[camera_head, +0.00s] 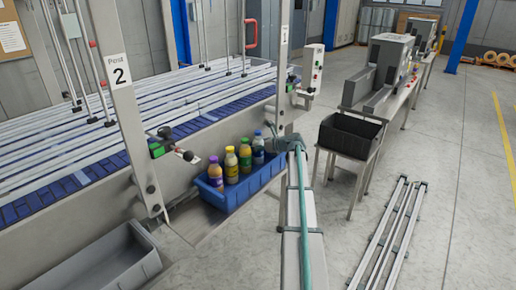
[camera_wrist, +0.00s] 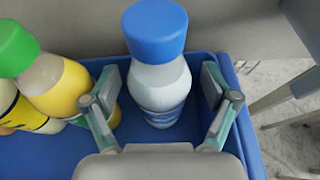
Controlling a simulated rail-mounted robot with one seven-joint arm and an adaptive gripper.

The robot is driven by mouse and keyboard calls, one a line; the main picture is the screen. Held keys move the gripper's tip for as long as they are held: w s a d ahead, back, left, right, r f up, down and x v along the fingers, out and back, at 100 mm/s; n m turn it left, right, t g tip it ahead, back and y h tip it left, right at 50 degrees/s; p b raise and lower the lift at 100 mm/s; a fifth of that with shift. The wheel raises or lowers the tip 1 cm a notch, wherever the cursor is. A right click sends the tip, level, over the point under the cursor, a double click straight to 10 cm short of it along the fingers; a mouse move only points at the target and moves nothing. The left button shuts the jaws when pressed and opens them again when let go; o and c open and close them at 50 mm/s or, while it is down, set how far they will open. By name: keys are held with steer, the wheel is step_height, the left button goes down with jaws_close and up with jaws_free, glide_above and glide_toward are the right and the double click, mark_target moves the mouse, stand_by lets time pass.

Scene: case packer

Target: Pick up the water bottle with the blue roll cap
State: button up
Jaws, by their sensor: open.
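The water bottle (camera_wrist: 158,85) has a blue cap (camera_wrist: 155,28) and a pale body with a blue label. It stands in a blue bin (camera_wrist: 30,165). My gripper (camera_wrist: 162,90) is open, with one finger on each side of the bottle in the wrist view. I cannot tell whether either finger touches it. In the head view the water bottle (camera_head: 258,148) is the rightmost in the blue bin (camera_head: 237,195), and my gripper (camera_head: 275,140) is beside it, partly hidden by my arm.
A green-capped bottle with yellow contents (camera_wrist: 62,85) leans close to my left finger. In the head view a yellow-capped bottle (camera_head: 231,166) and a purple-capped bottle (camera_head: 215,175) stand farther left. A grey bin (camera_head: 95,270) is at lower left; a black bin (camera_head: 350,135) is on the right.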

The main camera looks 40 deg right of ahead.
steer(key=c, duration=1.3)
steer(key=shift+c, duration=1)
steer(key=shift+r, duration=0.1)
